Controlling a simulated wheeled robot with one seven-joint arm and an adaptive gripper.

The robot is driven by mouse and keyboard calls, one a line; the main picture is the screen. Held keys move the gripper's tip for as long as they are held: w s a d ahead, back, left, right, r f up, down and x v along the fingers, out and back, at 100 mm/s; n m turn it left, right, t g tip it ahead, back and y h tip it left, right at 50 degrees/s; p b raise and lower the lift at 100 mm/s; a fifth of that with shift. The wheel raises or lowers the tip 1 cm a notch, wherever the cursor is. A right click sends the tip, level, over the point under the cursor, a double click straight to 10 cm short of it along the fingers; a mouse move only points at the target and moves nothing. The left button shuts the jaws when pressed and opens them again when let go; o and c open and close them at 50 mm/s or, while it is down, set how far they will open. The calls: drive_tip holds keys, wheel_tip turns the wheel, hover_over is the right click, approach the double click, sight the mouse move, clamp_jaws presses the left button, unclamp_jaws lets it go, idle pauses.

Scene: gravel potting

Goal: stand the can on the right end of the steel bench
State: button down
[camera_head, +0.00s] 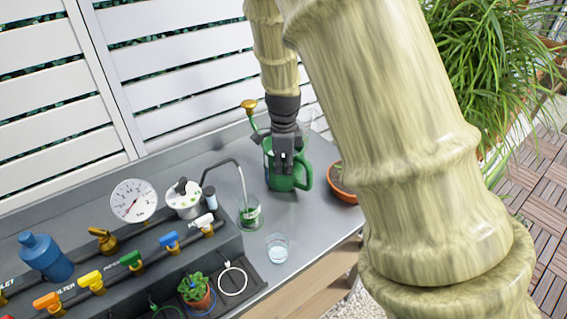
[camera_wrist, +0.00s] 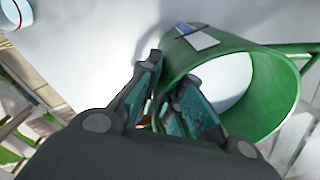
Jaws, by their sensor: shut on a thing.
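The green watering can (camera_head: 288,180) is near the right end of the grey steel bench (camera_head: 225,161) in the head view. It looks upright, with its handle to the right and its brass rose up at the left. My gripper (camera_head: 286,163) comes down from above and is shut on the can's wall. In the wrist view the can (camera_wrist: 262,118) shows its open round mouth, and the fingers (camera_wrist: 178,105) pinch its rim. I cannot tell whether the can's base touches the bench.
A terracotta bowl (camera_head: 343,196) stands close to the can's right. A glass beaker (camera_head: 250,214) with green contents is at its left, below a bent spout. A small glass of water (camera_head: 277,248) is nearer the front edge. Valves, a gauge (camera_head: 133,201) and a potted plant (camera_head: 195,291) fill the left.

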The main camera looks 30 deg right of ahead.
drive_tip(key=shift+r, duration=0.1)
drive_tip(key=c, duration=1.9)
unclamp_jaws()
drive_tip(key=o, duration=0.3)
drive_tip(key=shift+s, duration=0.1)
wheel_tip(320, 180, up, 12)
drive_tip(key=shift+a+b, duration=0.1)
drive_tip(key=shift+b, duration=0.25)
drive_tip(key=shift+s, duration=0.1)
